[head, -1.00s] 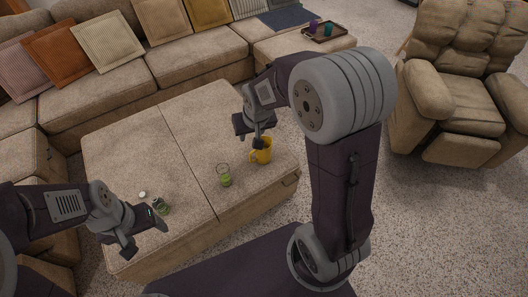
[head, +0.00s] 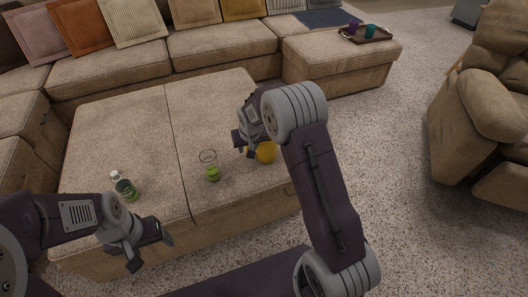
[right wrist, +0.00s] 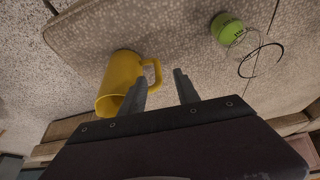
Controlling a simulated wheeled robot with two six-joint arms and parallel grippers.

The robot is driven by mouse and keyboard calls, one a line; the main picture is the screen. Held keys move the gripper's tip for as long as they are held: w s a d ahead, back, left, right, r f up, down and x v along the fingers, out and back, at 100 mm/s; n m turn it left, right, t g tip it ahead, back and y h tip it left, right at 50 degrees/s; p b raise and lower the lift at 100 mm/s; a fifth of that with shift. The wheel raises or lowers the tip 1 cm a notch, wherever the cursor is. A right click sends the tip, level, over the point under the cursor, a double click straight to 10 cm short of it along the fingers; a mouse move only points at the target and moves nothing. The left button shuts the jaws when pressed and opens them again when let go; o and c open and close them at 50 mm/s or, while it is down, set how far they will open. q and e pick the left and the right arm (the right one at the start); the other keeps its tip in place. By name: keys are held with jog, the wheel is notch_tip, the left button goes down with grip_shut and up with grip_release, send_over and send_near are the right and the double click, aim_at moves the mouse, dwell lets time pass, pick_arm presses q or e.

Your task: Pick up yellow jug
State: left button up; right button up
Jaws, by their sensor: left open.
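The yellow jug (head: 266,152) stands on the big tan ottoman (head: 120,130), near its right end, partly hidden by my right arm in the head view. In the right wrist view the jug (right wrist: 118,78) is left of centre, its handle pointing right toward the fingers. My right gripper (right wrist: 160,77) is open, its two fingers apart; the left finger overlaps the jug's lower side beside the handle. I cannot tell whether it touches. Nothing shows held in it. My left gripper (head: 152,248) is open and empty over the ottoman's front left part, away from the jug.
A clear vessel with a bright green base (head: 212,173) stands left of the jug. A dark green bottle with a white cap (head: 124,188) stands farther left. A tray (head: 370,36) with cups lies on the far seat. A recliner (head: 485,105) is at right, with open carpet before it.

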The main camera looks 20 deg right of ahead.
aim_at(261, 148)
jog(key=b+x, duration=0.1)
jog(key=x, duration=0.1)
jog(key=b+x, duration=0.2)
jog(key=x, duration=0.1)
jog(key=b+x, duration=0.2)
jog(key=x, duration=0.1)
jog(key=shift+d+f, duration=0.2)
jog(key=shift+d, duration=0.1)
jog(key=shift+w+f, duration=0.15)
jog(key=shift+f, duration=0.05)
jog(key=shift+r, duration=0.1)
grip_shut()
dwell(0.7)
